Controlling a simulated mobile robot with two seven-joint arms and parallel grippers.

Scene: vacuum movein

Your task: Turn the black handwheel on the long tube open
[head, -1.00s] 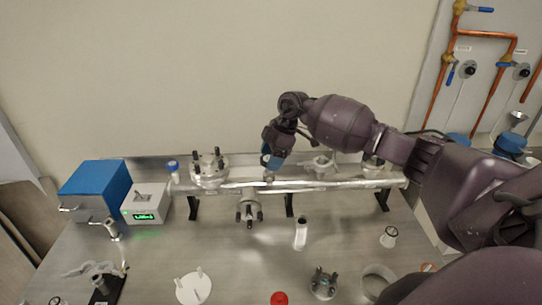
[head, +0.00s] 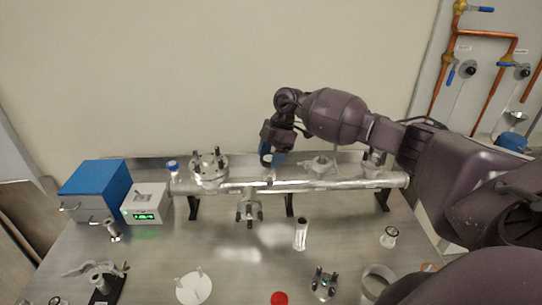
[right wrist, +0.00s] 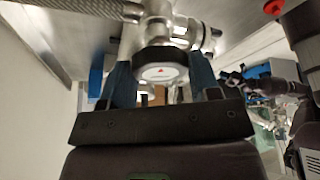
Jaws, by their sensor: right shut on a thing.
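The long tube (head: 330,184) lies level on black stands along the back of the metal table. My right gripper (head: 269,163) is above the middle of the tube. In the right wrist view its blue fingers (right wrist: 160,82) stand on both sides of the handwheel and are shut on it. In the head view the handwheel is mostly hidden by the gripper. My left gripper is not in the head view.
A blue box (head: 95,187) and a grey device with a green display (head: 146,203) stand at the left. Flanged ports rise from the tube. Loose parts, among them a red cap (head: 279,298) and a white disc (head: 194,288), lie in front. Copper pipes (head: 480,90) are on the right wall.

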